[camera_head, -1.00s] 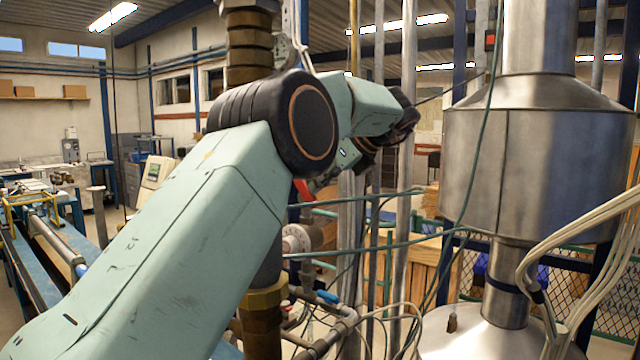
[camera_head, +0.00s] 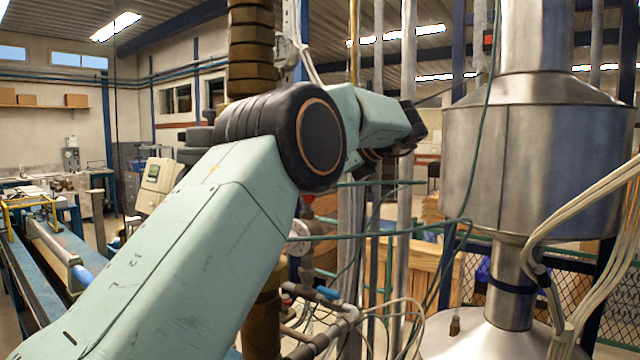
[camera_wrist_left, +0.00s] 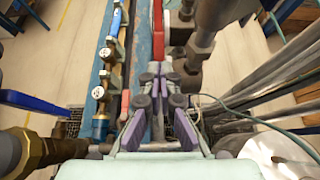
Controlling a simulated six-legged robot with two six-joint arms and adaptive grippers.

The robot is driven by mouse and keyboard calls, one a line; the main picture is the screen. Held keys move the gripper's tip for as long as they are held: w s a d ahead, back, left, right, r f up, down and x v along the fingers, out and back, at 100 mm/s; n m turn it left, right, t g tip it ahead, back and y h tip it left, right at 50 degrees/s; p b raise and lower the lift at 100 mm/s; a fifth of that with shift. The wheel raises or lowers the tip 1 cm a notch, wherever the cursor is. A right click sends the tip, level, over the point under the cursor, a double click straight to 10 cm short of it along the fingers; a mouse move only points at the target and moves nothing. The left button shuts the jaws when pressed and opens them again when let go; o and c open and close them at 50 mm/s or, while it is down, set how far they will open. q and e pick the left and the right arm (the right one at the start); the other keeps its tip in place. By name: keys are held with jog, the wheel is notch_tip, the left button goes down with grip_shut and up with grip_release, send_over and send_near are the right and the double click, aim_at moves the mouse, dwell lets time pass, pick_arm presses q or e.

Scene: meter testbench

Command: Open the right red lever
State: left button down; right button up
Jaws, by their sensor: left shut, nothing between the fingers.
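In the left wrist view a long red bar, apparently a red lever (camera_wrist_left: 158,34), points away just beyond my left gripper (camera_wrist_left: 157,70). The gripper's fingers are together and empty. Its tips are close to the near end of the red bar; I cannot tell whether they touch. A second, shorter red strip (camera_wrist_left: 125,103) lies left of the fingers. In the head view my left arm hides the gripper, and only a small red patch (camera_head: 308,198) shows below the arm. My right gripper is in neither view.
A large steel vessel (camera_head: 540,160) stands at the right, with loose cables hanging by it. Vertical pipes (camera_head: 405,200) stand behind the arm. A blue bench (camera_head: 60,270) runs along the left. In the wrist view brass fittings (camera_wrist_left: 98,92) line the left side and a thick pipe (camera_wrist_left: 205,40) stands at the right.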

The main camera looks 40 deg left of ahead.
aim_at(314, 196)
pick_arm(q)
jog(key=shift+s+a+f+g+y+b, duration=0.1)
jog(key=shift+a+f+y+b, duration=0.5)
jog(key=shift+b, duration=1.2)
jog(key=shift+a+f+g+y+b, duration=0.1)
jog(key=shift+a+f+y+b, duration=0.15)
jog(key=shift+f+y+b, duration=1)
jog(key=shift+s+a+r+g+y+b, duration=0.1)
jog(key=shift+a+y+b, duration=0.35)
jog(key=shift+b, duration=1.85)
jog(key=shift+a+y+b, duration=0.25)
jog(key=shift+y+b, duration=0.05)
jog(key=shift+b, duration=0.25)
jog(key=shift+a+f+b, duration=0.1)
jog(key=shift+a+b, duration=0.2)
jog(key=shift+b, duration=0.25)
jog(key=shift+a, duration=0.15)
